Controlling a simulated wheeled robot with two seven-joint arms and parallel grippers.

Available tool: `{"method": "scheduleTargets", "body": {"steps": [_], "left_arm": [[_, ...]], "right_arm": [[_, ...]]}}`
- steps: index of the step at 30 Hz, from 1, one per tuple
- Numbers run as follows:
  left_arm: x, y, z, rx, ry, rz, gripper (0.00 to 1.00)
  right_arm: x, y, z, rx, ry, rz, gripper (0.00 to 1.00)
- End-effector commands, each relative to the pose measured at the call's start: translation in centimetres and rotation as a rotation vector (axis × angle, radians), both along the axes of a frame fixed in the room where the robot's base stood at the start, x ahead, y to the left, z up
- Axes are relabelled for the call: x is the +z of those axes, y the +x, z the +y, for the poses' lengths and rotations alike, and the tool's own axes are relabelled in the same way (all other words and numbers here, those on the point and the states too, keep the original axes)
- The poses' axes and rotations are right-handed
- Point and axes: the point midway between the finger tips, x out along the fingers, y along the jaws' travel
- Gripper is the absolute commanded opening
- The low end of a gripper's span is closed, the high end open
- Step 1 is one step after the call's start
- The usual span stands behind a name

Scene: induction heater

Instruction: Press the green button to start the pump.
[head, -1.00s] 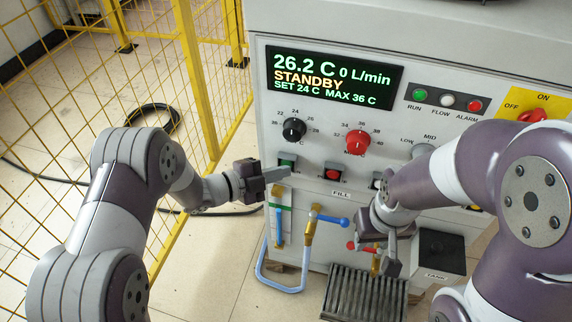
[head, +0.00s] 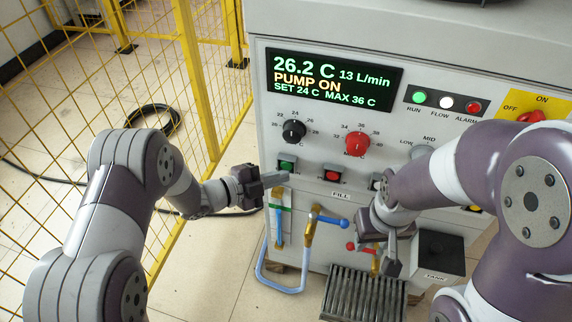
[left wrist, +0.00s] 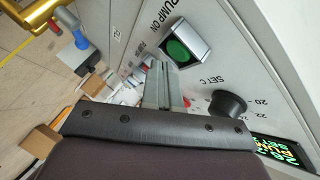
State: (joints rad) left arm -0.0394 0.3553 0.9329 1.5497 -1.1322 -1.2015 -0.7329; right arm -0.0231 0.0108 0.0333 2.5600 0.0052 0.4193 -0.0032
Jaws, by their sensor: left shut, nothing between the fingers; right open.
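My left fingers also show in the left wrist view (left wrist: 160,75). My right gripper (head: 384,264) is open and empty, low in front of the panel. The display (head: 333,80) reads PUMP ON, 13 L/min.
A red button (head: 333,175) is right of the green one. The RUN lamp (head: 419,97) is lit green. Yellow fencing (head: 193,75) stands left.

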Motion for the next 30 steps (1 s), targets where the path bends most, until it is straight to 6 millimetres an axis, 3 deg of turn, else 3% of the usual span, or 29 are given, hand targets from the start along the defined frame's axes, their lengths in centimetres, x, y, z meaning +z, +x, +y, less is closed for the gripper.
{"method": "scheduleTargets", "body": {"steps": [9,24,30], "left_arm": [[0.0,-0.2,0.1,0.001,0.0,0.002,0.0],[0.0,-4.6,1.5,0.002,0.001,0.002,0.0],[-0.1,-4.9,1.6,0.001,0.0,0.001,0.0]], "right_arm": [[0.1,0.0,0.0,0.0,0.0,0.0,0.43],[1.5,0.0,0.0,0.0,0.0,0.0,0.43],[1.4,0.0,0.0,0.0,0.0,0.0,0.43]]}}
